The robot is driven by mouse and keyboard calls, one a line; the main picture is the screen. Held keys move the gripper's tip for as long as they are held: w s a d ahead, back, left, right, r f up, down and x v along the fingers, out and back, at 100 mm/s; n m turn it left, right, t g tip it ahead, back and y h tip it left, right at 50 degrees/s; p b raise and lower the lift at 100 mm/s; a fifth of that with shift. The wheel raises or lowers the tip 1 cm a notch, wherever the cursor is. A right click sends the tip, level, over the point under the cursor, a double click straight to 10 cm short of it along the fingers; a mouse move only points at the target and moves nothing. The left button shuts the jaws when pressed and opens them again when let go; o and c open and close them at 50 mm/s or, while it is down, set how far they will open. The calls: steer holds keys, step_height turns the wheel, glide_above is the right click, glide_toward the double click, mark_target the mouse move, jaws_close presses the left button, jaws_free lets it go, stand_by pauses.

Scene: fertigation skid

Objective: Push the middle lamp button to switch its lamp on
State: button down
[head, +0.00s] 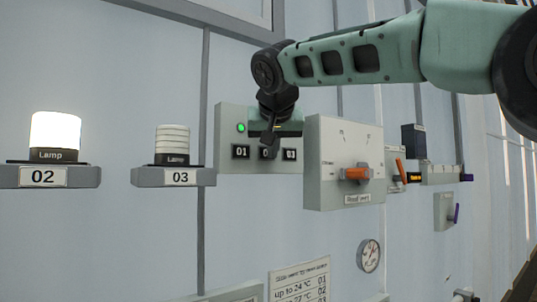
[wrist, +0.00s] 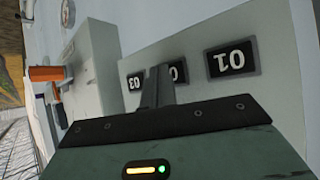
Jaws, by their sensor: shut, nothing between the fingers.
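The grey button panel (head: 228,112) is on the wall with black labels 01 (head: 241,152), a partly covered middle one and 03 (head: 290,154). My gripper (head: 268,151) is in front of its middle, fingers shut and empty. In the wrist view the fingers (wrist: 156,86) cover part of the middle label (wrist: 174,71); I cannot tell whether they touch the panel. The middle button is hidden by my gripper. A green light (head: 241,127) glows above 01. Lamp 02 (head: 55,131) glows bright white; lamp 03 (head: 172,140) looks unlit.
Right of the panel a grey box (head: 330,139) sticks out with an orange handle (head: 356,174). Further right are smaller boxes with levers and a display. A gauge (head: 368,255) and a printed sheet (head: 300,283) are below. The wall left of the panel holds the lamp shelves.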

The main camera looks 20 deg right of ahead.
steer(key=shift+s, duration=0.1)
steer(key=shift+s+d+b, duration=0.15)
steer(key=shift+s+b, duration=0.2)
steer(key=shift+s, duration=0.05)
steer(key=s+d+b, duration=0.2)
steer(key=s+b, duration=0.1)
steer(key=s, duration=0.2)
steer(key=shift+s, duration=0.35)
stand_by(0.5)
